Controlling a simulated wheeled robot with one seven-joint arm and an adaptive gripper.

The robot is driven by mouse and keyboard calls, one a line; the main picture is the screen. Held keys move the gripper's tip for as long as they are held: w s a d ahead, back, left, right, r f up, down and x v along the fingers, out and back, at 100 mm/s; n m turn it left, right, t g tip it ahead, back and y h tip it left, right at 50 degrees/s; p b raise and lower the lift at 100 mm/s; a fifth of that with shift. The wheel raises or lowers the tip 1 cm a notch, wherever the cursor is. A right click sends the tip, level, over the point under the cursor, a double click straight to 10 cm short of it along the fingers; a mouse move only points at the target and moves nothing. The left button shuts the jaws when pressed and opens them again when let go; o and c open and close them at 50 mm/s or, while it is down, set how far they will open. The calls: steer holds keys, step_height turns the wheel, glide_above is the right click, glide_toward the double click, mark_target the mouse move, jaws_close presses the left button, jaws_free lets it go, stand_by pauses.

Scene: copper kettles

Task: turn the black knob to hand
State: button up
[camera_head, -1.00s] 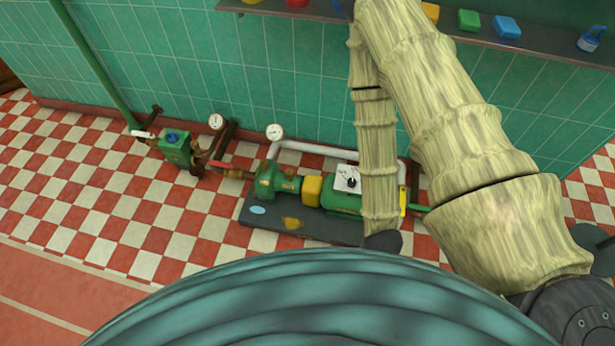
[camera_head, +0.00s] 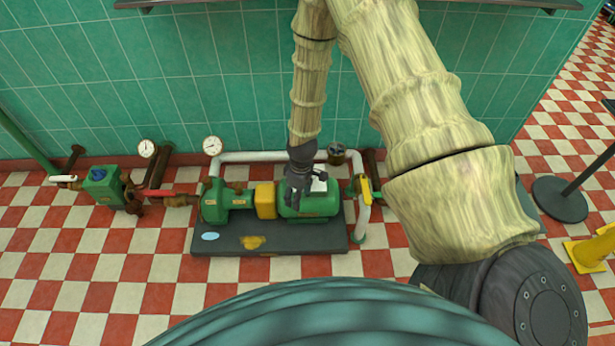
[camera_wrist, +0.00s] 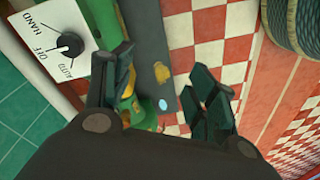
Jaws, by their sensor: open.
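The black knob (camera_wrist: 70,44) sits on a white panel (camera_wrist: 72,15) at the upper left of the wrist view. The panel reads HAND, OFF and AUTO; the knob's pointer appears to face OFF. In the head view the white panel (camera_head: 320,185) shows partly on top of the green motor (camera_head: 318,204), and the knob is hidden behind my gripper (camera_head: 296,196). My gripper is open and empty in the wrist view (camera_wrist: 160,85). The knob lies outside the fingers, beyond the left one; no contact shows.
The pump set stands on a dark base plate (camera_head: 270,243), with a yellow coupling guard (camera_head: 265,200) and white pipe (camera_head: 250,156) around it. Two gauges (camera_head: 212,145) rise behind. A yellow-handled valve (camera_head: 366,190) is to the right. Checkered floor in front is clear.

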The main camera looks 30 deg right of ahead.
steer(key=w+d+n+h+b, duration=0.1)
steer(key=w+d+n+b, duration=0.2)
steer(key=w+d+b, duration=0.55)
steer(key=f, duration=0.3)
steer(key=w+d+f, duration=0.1)
steer(key=f, duration=0.3)
steer(key=w+d+f, duration=0.1)
steer(key=f, duration=0.2)
steer(key=shift+w+d+f, duration=0.1)
steer(key=shift+w+f, duration=0.05)
steer(key=shift+f, duration=0.1)
steer(key=c, duration=1)
